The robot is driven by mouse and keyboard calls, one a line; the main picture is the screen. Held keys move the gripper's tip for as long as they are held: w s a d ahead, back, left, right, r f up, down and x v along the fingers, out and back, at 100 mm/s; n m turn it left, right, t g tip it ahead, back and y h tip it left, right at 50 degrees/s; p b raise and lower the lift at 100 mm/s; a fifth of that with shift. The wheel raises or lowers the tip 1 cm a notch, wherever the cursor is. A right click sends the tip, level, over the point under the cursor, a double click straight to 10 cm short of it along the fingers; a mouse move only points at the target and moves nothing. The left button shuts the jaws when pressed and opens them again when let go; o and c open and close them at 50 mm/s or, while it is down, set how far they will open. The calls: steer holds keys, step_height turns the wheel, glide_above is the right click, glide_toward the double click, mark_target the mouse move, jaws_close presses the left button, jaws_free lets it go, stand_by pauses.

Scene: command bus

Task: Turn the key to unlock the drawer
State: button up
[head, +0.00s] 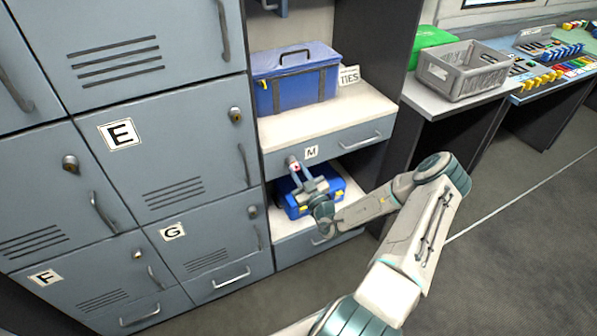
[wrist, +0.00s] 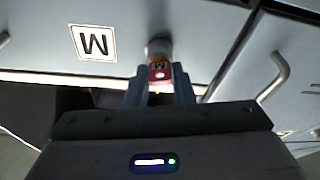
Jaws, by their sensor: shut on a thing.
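The drawer labelled M (head: 349,136) appears closed below the shelf, with a handle on its right. In the wrist view, its front (wrist: 110,18) fills the top of the picture and its M label looks upside down. A round lock (wrist: 158,46) sits on that front. My gripper (head: 296,172) is in front of the drawer's left part. In the wrist view, my gripper (wrist: 159,82) is shut on a red-headed key (wrist: 159,70) at the lock. How deep the key sits is hidden, and its turn angle is hard to tell.
A blue case (head: 296,82) and a sign stand on the shelf above. A smaller blue box (head: 333,190) lies in the opening below the drawer. Lockers E, F and G (head: 160,165) are to the left. A grey crate (head: 462,72) stands right; open floor lies at lower right.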

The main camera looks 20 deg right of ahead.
steer(key=shift+m+h, duration=0.5)
steer(key=shift+m, duration=1.1)
steer(key=shift+m+p, duration=0.35)
steer(key=shift+m, duration=0.05)
steer(key=o, duration=0.9)
steer(key=shift+a, duration=0.1)
steer(key=shift+s+p, duration=0.4)
steer(key=shift+s, duration=1.1)
steer(key=shift+s+d+p, duration=0.2)
steer(key=shift+s+p, duration=0.55)
steer(key=shift+s, duration=2.65)
